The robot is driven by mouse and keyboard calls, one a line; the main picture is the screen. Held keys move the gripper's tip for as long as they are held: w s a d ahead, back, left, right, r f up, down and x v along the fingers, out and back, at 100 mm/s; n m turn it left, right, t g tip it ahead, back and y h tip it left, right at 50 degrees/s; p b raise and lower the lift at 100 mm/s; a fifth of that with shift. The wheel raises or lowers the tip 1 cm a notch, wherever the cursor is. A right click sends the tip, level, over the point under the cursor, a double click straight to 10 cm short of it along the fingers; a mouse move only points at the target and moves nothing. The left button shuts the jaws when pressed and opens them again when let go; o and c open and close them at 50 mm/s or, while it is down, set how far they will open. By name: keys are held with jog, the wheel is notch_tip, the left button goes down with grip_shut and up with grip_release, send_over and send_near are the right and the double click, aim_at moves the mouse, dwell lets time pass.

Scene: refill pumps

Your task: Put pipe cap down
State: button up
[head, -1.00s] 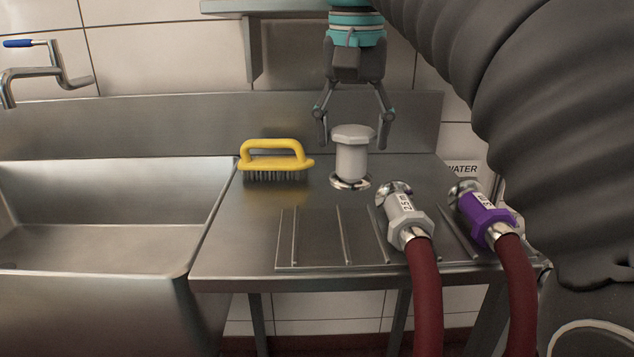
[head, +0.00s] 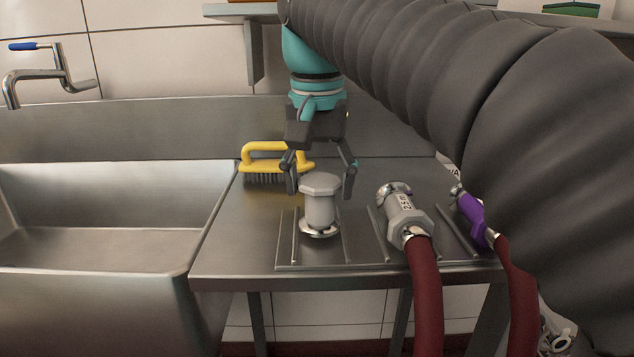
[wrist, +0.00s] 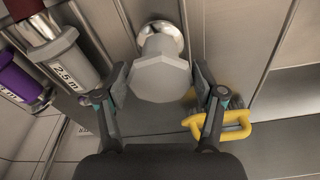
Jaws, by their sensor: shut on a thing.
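The pipe cap (head: 319,205) is grey with a many-sided top and a shiny metal ring at its lower end. It is upright over the left part of the ribbed metal rack (head: 352,255). I cannot tell for sure whether its ring touches the rack. My gripper (head: 321,190) points down with one finger on each side of the cap and is shut on it. In the wrist view, the cap's flat top (wrist: 160,80) sits between the two fingers of my gripper (wrist: 161,84).
A grey hose coupling (head: 404,215) stands right of the cap, with a purple coupling (head: 471,217) farther right; both have dark red hoses. A yellow brush (head: 268,160) lies behind left. The sink (head: 95,220) is at the left.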

aim_at(320, 181)
jog(key=shift+f, duration=0.2)
jog(key=o, duration=1.8)
jog(key=shift+c, duration=0.2)
jog(key=r, duration=0.1)
jog(key=r+p, duration=0.1)
jog(key=r, duration=0.3)
jog(key=shift+s+r, duration=0.25)
jog(key=shift+s+a+r, duration=0.1)
jog(key=shift+s+r, duration=0.1)
jog(key=shift+r, duration=0.95)
